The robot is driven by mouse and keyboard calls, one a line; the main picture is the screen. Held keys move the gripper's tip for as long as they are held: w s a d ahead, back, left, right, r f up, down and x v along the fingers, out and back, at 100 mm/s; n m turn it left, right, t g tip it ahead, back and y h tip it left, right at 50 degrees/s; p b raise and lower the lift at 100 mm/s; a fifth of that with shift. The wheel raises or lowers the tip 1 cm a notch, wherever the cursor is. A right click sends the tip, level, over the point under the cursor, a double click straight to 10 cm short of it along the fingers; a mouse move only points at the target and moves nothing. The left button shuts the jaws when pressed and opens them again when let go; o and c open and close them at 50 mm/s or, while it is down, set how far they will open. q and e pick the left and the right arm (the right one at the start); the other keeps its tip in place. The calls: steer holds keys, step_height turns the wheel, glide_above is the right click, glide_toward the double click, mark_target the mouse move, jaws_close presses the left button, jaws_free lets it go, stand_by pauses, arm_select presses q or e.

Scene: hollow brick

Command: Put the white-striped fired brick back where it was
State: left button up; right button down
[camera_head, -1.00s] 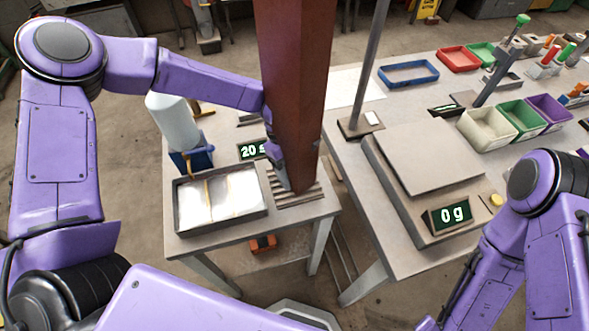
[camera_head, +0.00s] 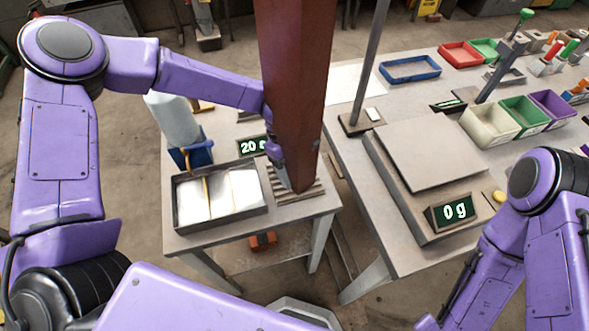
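A tall reddish-brown block (camera_head: 293,80) runs from the top edge of the view down to a slatted rack (camera_head: 312,187) on the small left table. I see no white stripes on its visible faces. Its foot appears to be at the rack; I cannot tell whether it rests there. My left gripper (camera_head: 276,152) is at the lower left side of the block. The block hides part of it, so its grip is unclear. My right arm is at the lower right, with its gripper out of view.
A metal tray with white contents (camera_head: 177,212), a bottle (camera_head: 174,120) and a "20" display (camera_head: 252,146) share the left table. Right of it, a scale (camera_head: 428,150) reads 0 g (camera_head: 455,211); a pole (camera_head: 370,70) and coloured bins (camera_head: 524,115) stand nearby. The scale plate is bare.

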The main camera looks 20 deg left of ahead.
arm_select(q)
steer(key=shift+s+f, duration=0.15)
steer(key=shift+f, duration=0.25)
